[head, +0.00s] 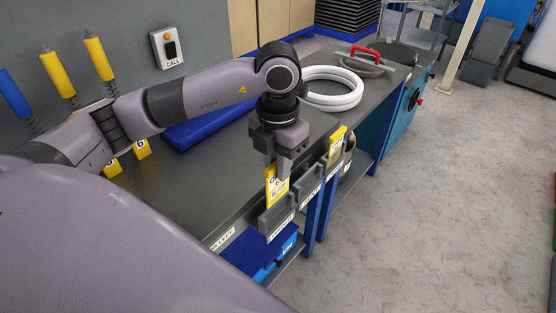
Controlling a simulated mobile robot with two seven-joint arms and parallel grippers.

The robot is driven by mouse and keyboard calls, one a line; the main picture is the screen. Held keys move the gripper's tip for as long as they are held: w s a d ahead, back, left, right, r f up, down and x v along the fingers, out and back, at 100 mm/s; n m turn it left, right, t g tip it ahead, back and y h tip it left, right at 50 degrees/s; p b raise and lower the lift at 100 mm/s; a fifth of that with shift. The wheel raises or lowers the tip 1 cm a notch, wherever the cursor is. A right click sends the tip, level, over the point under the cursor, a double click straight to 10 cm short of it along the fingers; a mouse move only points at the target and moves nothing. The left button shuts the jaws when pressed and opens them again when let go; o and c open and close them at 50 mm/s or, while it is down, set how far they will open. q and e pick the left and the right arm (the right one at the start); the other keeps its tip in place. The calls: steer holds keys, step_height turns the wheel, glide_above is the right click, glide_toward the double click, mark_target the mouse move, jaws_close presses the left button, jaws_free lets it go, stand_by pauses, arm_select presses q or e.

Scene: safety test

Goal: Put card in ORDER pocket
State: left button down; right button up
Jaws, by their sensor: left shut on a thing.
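My left gripper (283,165) points down over the front edge of the grey bench and is shut on a yellow card (276,186) with a printed white label. The card hangs upright just above the nearest grey pocket (276,219); I cannot tell whether its lower edge is inside. A middle grey pocket (309,186) sits farther along the edge, and a far pocket holds another yellow card (337,143). The pockets carry small white labels too small to read surely, so I cannot tell which is ORDER. My right gripper is not in view.
The grey bench (205,195) holds a white coiled hose (333,101), a blue flat thing (190,132) and a red-handled object (367,62). Yellow tags (141,149) stand at the left back. A blue bin (262,255) sits below.

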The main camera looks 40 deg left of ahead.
mark_target(278, 188)
arm_select(q)
steer(key=shift+f+b, duration=0.95)
steer(key=shift+f, duration=0.5)
steer(key=shift+f+b, duration=1.7)
steer(key=shift+f, duration=0.45)
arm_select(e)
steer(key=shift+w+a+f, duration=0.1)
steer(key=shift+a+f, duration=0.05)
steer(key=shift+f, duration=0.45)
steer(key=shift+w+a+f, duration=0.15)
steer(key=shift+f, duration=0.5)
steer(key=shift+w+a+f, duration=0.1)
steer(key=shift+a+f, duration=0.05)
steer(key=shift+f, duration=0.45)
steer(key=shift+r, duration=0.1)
arm_select(q)
steer(key=c, duration=0.9)
jaws_free()
steer(key=shift+c, duration=0.2)
step_height(278, 188, up, 7)
steer(key=shift+r+p, duration=0.1)
steer(key=shift+p, duration=0.25)
steer(key=shift+r+p, duration=2.7)
steer(key=shift+r, duration=0.9)
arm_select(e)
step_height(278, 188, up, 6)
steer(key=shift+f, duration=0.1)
